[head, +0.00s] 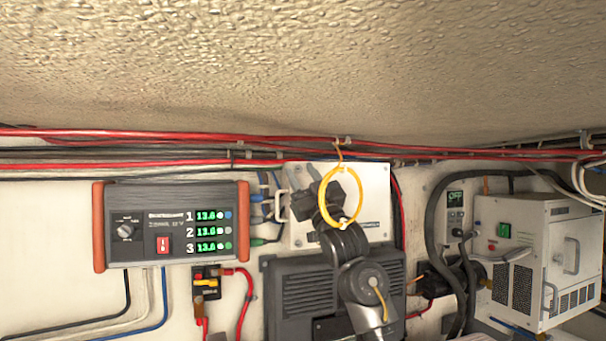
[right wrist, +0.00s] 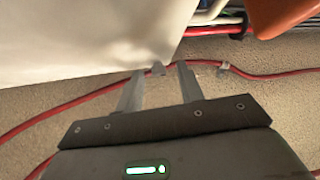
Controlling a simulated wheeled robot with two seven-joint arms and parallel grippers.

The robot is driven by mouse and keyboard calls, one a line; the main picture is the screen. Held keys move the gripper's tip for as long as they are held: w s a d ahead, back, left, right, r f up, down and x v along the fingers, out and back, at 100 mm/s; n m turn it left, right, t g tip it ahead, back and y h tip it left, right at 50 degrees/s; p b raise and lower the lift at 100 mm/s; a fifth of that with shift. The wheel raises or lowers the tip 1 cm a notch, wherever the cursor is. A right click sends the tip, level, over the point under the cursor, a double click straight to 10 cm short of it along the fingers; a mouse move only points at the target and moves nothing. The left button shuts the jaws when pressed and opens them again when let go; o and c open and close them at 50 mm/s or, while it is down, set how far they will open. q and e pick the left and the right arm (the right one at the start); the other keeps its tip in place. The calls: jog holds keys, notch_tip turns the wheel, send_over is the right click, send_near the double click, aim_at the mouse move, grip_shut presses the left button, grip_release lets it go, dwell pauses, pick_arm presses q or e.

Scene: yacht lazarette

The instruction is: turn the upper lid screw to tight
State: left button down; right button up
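A small grey piece, which looks like the upper lid screw (right wrist: 158,68), shows at the lid's edge, just beyond the fingertips. My right gripper (right wrist: 159,76) is open, its two fingers apart with that piece between them in the picture. I cannot tell whether they touch it. In the head view my arm hides the screw. My left gripper is not in view.
A yellow ring (head: 321,205) hangs from the cable run in front of my right arm. Red cables (head: 120,133) run along the wall top. A display unit with orange ends (head: 175,250) is left; a dark box (head: 295,300) is below; a white machine (head: 560,225) is right.

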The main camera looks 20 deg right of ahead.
jog(key=shift+s, duration=0.15)
grip_shut()
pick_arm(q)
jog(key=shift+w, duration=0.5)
